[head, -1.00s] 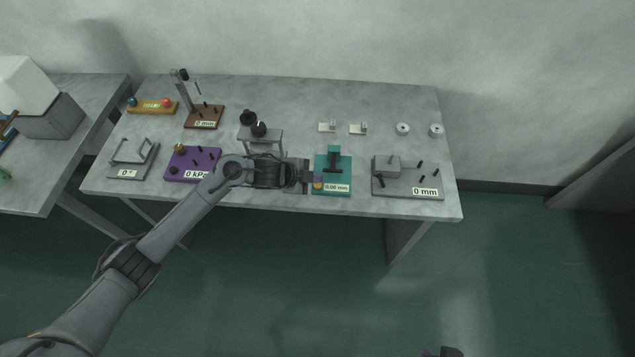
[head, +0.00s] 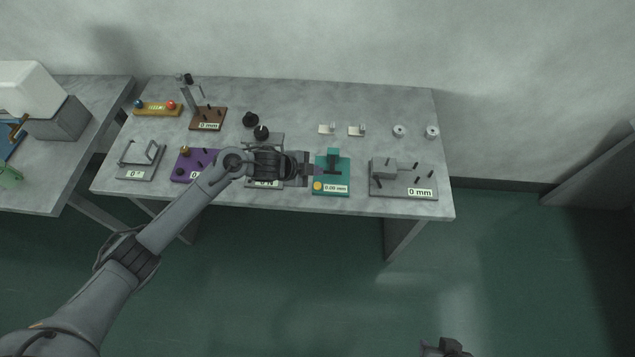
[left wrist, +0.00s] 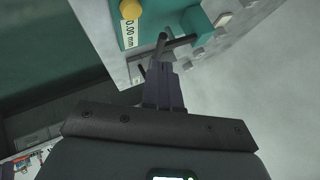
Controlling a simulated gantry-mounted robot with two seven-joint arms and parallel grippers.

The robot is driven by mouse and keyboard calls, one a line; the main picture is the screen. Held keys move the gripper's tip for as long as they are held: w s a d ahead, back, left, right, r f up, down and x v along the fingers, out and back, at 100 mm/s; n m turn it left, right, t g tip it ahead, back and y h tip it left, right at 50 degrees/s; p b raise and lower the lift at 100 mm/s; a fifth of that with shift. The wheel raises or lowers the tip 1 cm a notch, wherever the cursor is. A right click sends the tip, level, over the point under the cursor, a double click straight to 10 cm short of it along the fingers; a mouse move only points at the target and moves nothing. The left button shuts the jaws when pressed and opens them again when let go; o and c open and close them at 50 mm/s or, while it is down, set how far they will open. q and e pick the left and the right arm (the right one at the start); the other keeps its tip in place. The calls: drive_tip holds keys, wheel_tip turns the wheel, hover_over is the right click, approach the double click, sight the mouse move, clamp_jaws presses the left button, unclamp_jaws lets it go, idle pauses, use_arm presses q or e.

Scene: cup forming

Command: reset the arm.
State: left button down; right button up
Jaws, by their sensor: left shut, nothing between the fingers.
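My left gripper (head: 314,170) is shut and empty. Its fingertips are at the left edge of the teal device (head: 343,190), which has a yellow knob, a 0.00 mm label and a dark T-shaped lever. In the left wrist view, the shut fingers (left wrist: 164,82) point at the teal device (left wrist: 199,24) and its dark rods. Whether they touch it I cannot tell. My left forearm and wrist cross in front of the purple device (head: 183,164) and a grey press stand, hiding parts of both. A dark part of my right arm shows at the bottom edge; its fingers cannot be made out.
The grey table (head: 300,100) also holds a grey 0 mm device (head: 420,179), a brown-based stand (head: 207,119), an angle device (head: 140,163), two small metal pieces and two white discs (head: 399,131). The table's back middle is clear. A second table stands at the left.

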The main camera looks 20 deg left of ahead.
idle(0.5)
use_arm(q)
drive_tip(key=shift+n+g, duration=0.3)
drive_tip(key=shift+g, duration=0.6)
drive_tip(key=s+f, duration=0.2)
drive_tip(key=f, duration=0.1)
drive_tip(key=s+d+f, duration=0.1)
drive_tip(key=s+f, duration=0.2)
drive_tip(key=s+d+f, duration=0.1)
drive_tip(key=s+f, duration=0.1)
drive_tip(key=f, duration=0.1)
drive_tip(key=shift+s+d, duration=0.2)
drive_tip(key=shift+s, duration=0.2)
drive_tip(key=s+d+f+n, duration=0.1)
drive_tip(key=s+d+n, duration=0.25)
drive_tip(key=s, duration=0.55)
drive_tip(key=s+d+f+n, duration=0.15)
drive_tip(key=s+d, duration=0.25)
drive_tip(key=s, duration=0.4)
drive_tip(key=s+a+r+n+g+y, duration=0.1)
drive_tip(key=s+a+r+n+y, duration=0.2)
drive_tip(key=s+a+r+n, duration=0.25)
drive_tip(key=s+a+r+n+g+y, duration=0.1)
drive_tip(key=s+a+r+n+y, duration=0.2)
drive_tip(key=a+r, duration=0.45)
wheel_tip(320, 180, up, 25)
drive_tip(key=p, duration=2.6)
drive_tip(key=shift+r+h, duration=0.2)
drive_tip(key=shift+h, duration=0.1)
